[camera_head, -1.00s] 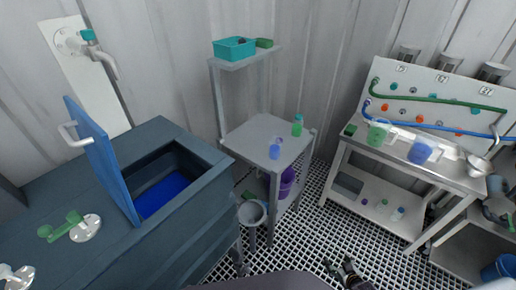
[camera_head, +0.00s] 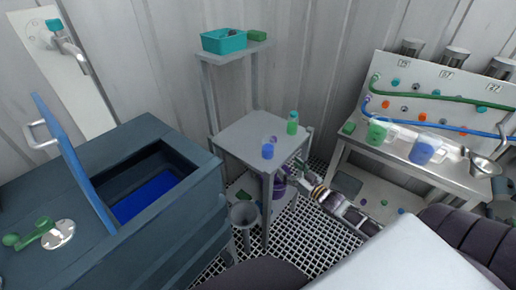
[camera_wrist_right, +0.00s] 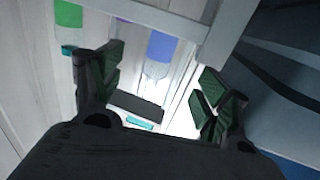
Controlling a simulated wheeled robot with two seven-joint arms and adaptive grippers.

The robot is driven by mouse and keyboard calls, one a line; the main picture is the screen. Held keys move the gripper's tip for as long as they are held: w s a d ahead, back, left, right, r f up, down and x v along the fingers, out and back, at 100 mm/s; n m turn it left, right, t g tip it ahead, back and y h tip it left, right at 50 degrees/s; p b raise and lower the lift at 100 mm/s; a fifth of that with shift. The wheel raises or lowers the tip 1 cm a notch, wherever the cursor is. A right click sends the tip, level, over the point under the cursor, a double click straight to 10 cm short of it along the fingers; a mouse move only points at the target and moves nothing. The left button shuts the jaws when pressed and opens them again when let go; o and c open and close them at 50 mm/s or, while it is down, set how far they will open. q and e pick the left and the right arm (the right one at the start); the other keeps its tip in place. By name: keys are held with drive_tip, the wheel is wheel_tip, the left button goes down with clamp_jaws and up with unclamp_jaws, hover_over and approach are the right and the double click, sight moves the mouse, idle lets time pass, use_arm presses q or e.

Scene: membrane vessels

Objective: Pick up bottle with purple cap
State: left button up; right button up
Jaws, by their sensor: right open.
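A blue bottle (camera_head: 267,151) stands upright on the middle shelf of a grey rack (camera_head: 240,135), near its front edge. Just behind it shows a small purple part (camera_head: 273,139); I cannot tell whether this is the purple cap. My right gripper (camera_head: 300,166) is open and empty by the shelf's right front corner. In the right wrist view, the blue bottle (camera_wrist_right: 162,45) shows upside down beyond the spread fingers (camera_wrist_right: 160,80), with the green bottle (camera_wrist_right: 68,14) at left. My left gripper is out of view.
The rack's grey post and shelf edge (camera_wrist_right: 228,32) are close to my right gripper. A blue cabinet with an open lid (camera_head: 75,165) is at left, a bench with hoses (camera_head: 420,160) at right.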

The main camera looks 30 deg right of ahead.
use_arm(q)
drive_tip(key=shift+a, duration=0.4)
use_arm(e)
drive_tip(key=shift+w+a+r, duration=0.25)
drive_tip(key=shift+a+r, duration=0.15)
drive_tip(key=shift+r, duration=0.1)
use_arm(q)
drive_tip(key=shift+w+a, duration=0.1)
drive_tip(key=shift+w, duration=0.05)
use_arm(e)
drive_tip(key=shift+w, duration=0.15)
